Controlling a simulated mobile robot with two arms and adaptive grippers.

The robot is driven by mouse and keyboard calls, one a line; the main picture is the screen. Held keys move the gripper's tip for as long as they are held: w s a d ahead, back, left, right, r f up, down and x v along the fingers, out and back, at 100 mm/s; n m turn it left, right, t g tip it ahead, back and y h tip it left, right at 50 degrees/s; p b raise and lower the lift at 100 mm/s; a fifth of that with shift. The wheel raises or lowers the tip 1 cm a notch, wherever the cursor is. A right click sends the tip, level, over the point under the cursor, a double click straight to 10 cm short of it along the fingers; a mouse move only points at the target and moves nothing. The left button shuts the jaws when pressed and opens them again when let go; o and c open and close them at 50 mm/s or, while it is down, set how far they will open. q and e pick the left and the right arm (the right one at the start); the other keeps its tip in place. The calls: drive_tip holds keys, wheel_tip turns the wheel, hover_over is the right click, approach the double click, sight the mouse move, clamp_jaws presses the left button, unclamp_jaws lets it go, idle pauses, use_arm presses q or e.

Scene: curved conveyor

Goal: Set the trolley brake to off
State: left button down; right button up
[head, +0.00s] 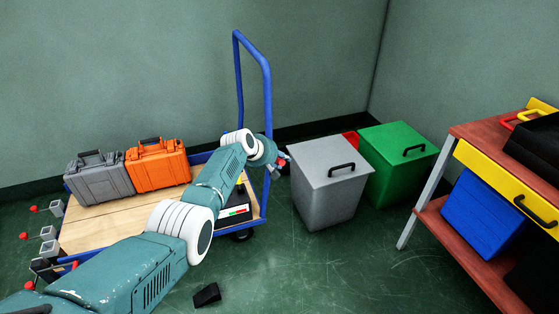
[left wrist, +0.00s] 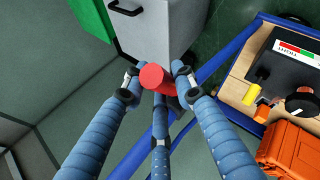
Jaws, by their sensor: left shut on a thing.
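The trolley (head: 130,222) has a blue frame, a tall blue push handle (head: 268,95) and a wooden deck. My left arm reaches across the deck to its right end. My left gripper (head: 282,161) is beside the lower part of the push handle. In the left wrist view, its fingers close around a red cylindrical knob (left wrist: 152,76); what the knob joins is hidden by the fingers. A black box with a red and green strip (head: 236,211) sits on the deck; it also shows in the left wrist view (left wrist: 291,67). My right gripper is not in view.
A grey case (head: 98,182) and an orange case (head: 158,168) stand on the deck. A grey lidded bin (head: 325,190) and a green bin (head: 395,175) stand right of the trolley. A workbench (head: 470,130) is at far right. A black wedge (head: 207,294) lies on the floor.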

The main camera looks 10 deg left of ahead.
use_arm(q)
drive_tip(key=shift+s+d+f, duration=0.1)
drive_tip(key=shift+d, duration=0.05)
drive_tip(key=c, duration=1.3)
unclamp_jaws()
drive_tip(key=shift+c, duration=0.2)
drive_tip(key=shift+r, duration=0.2)
drive_tip(key=shift+s+a+r, duration=0.25)
drive_tip(key=shift+r, duration=0.1)
drive_tip(key=v, duration=1)
drive_tip(key=shift+s+r, duration=0.15)
drive_tip(key=shift+s, duration=0.2)
